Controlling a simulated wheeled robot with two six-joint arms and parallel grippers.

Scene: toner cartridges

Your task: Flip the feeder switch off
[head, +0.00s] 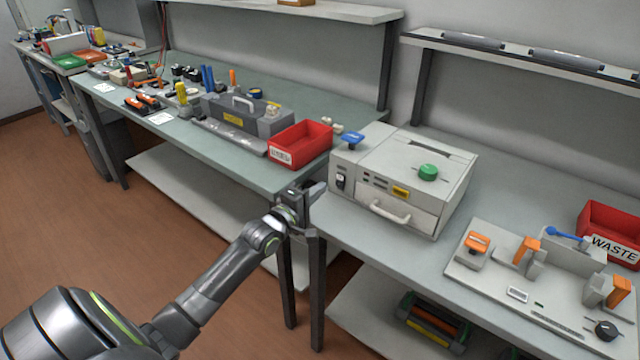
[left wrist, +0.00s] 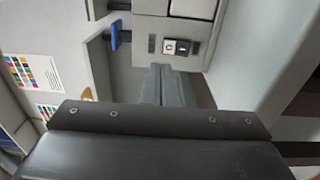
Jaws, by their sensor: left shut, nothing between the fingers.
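The feeder is a light grey box (head: 405,175) on the right-hand bench, with a green knob (head: 428,172) on top and a white drawer handle (head: 390,211). A small black-framed rocker switch (head: 341,181) sits at the left end of its front face. The switch also shows in the left wrist view (left wrist: 175,47), marked in white and dark halves; which half is pressed is hard to tell. My left gripper (head: 320,189) is shut and empty, just left of the switch and apart from it. In the left wrist view its fingertips (left wrist: 162,70) point toward the switch panel. My right gripper is not in view.
A blue knob (head: 350,138) stands at the feeder's back left. A red bin (head: 300,143) and a grey toolbox (head: 247,115) are on the left bench. A fixture plate (head: 540,290) with orange clamps and a red WASTE bin (head: 610,230) lie to the right.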

